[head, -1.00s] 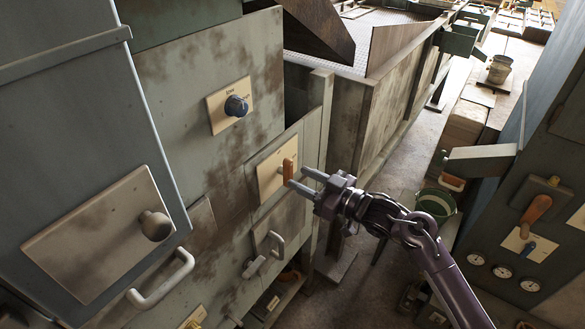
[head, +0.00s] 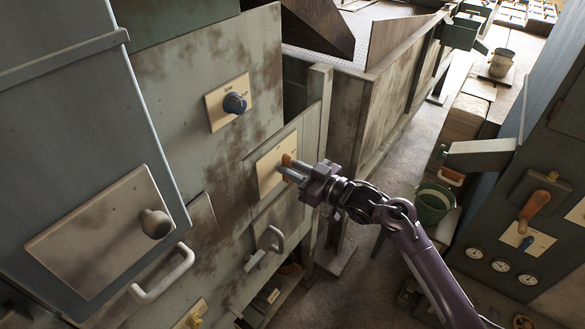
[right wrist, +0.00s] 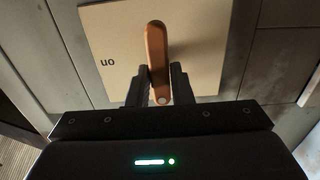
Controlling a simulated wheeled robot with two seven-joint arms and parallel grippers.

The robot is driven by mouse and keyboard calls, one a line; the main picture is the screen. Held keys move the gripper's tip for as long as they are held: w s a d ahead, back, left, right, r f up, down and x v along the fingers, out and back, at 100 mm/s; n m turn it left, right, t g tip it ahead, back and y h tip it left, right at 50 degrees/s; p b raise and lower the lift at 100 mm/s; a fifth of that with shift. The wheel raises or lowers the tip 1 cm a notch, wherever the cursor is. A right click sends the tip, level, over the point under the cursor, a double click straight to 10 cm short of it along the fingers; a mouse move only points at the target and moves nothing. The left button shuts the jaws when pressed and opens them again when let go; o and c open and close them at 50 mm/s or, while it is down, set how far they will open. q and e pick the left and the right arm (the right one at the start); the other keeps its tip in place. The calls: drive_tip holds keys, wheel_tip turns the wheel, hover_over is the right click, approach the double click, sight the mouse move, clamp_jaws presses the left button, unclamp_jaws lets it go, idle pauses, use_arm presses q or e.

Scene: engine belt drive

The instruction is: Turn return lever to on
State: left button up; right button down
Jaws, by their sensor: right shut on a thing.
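The return lever (head: 287,160) is a small orange-brown handle on a cream plate (head: 265,172) on the grey-green cabinet. In the right wrist view the lever (right wrist: 157,55) stands out from its plate (right wrist: 205,45), with the letters "on" upside down at the left. My right gripper (head: 291,171) is at the lever, its fingers closed around the handle's outer end. In the right wrist view the fingers (right wrist: 159,90) lie on both sides of the lever. My left gripper is in neither view.
A grey door with a round knob (head: 155,223) stands at left. Another cabinet with an orange lever (head: 535,207) and gauges is at right.

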drive_tip(key=shift+m, duration=0.3)
drive_tip(key=shift+r+p, duration=0.1)
drive_tip(key=shift+p, duration=0.25)
drive_tip(key=m+p, duration=0.1)
drive_tip(key=m, duration=0.2)
drive_tip(key=shift+w+d+p, duration=0.1)
drive_tip(key=shift+w+p, duration=0.05)
drive_tip(key=shift+p, duration=0.25)
drive_tip(key=shift+w+d+f+m+p, duration=0.15)
drive_tip(key=shift+m+p, duration=0.95)
drive_tip(key=shift+m, duration=1.25)
drive_tip(key=shift+a+f+m+p, duration=0.15)
drive_tip(key=shift+m+p, duration=0.9)
drive_tip(key=shift+m, duration=1.35)
drive_tip(key=shift+w+d+f+m+p, duration=0.15)
drive_tip(key=shift+m+p, duration=0.95)
drive_tip(key=shift+m, duration=1.25)
drive_tip(key=shift+f, duration=0.1)
drive_tip(key=c, duration=1.3)
unclamp_jaws()
